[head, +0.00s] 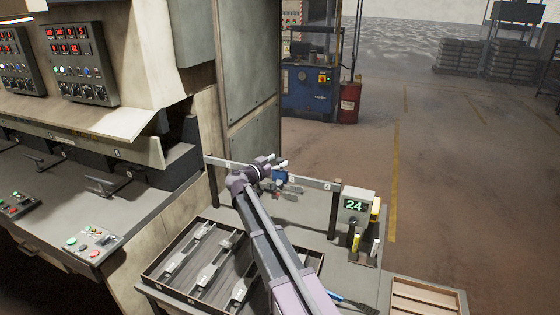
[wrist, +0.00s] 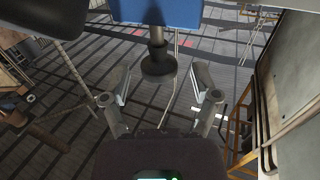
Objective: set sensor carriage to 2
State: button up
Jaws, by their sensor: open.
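The sensor carriage is a blue box (head: 280,176) on a pale rail (head: 312,183) behind the bench, partly hidden by my gripper in the head view. Small marker plates sit along the rail; their numbers are too small to read surely. The carriage is just left of one plate (head: 292,178). In the wrist view the blue box (wrist: 170,11) fills the top, with a dark round-ended knob (wrist: 158,64) pointing toward me. My gripper (wrist: 160,78) is open, one finger either side of the knob with gaps visible. It also shows at the rail in the head view (head: 279,164).
A green display (head: 355,206) reads 24 at the rail's right end, near yellow and white handled items (head: 356,242). A tray of brake shoes (head: 160,279) lies under my arm. A wooden tray (head: 427,297) is at lower right. Machine panels stand at left.

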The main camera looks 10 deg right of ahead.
jog(key=shift+w+d, duration=0.4)
jog(key=shift+d, duration=0.1)
grip_shut()
jog(key=w+a, duration=0.2)
jog(key=a, duration=0.2)
jog(key=w+a, duration=0.2)
jog(key=a, duration=0.1)
jog(key=w+a, duration=0.3)
jog(key=a, duration=0.1)
jog(key=shift+a, duration=0.35)
jog(key=shift+s, duration=0.1)
grip_release()
